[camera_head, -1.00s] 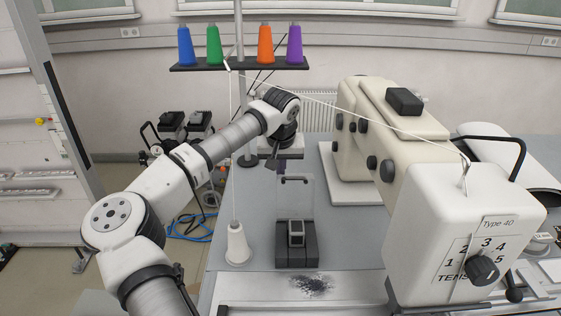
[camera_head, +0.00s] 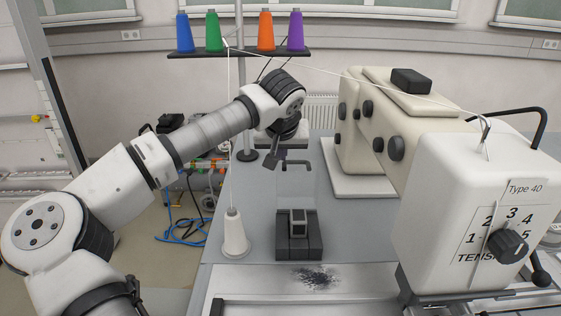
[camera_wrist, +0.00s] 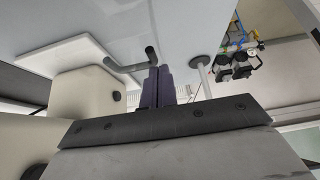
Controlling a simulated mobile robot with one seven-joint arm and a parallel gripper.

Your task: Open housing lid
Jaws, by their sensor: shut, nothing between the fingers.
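The housing is a small dark base (camera_head: 299,245) with a grey block (camera_head: 299,222) on it, on the grey table. A clear, faint panel, which looks like the lid, rises behind the block. Its black handle (camera_head: 297,163) shows at the panel's top; the panel's exact tilt is hard to tell. My gripper (camera_head: 271,160) is just left of the handle in the head view. In the wrist view my gripper (camera_wrist: 158,86) is shut and empty, its fingertips close beside the black bent handle (camera_wrist: 128,67). I cannot tell whether they touch.
The cream sewing machine (camera_head: 440,205) fills the right side. A white thread cone (camera_head: 234,236) stands left of the housing. A spool rack (camera_head: 240,53) with coloured spools stands behind. A dark lint patch (camera_head: 316,277) lies in front. The thread runs across above.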

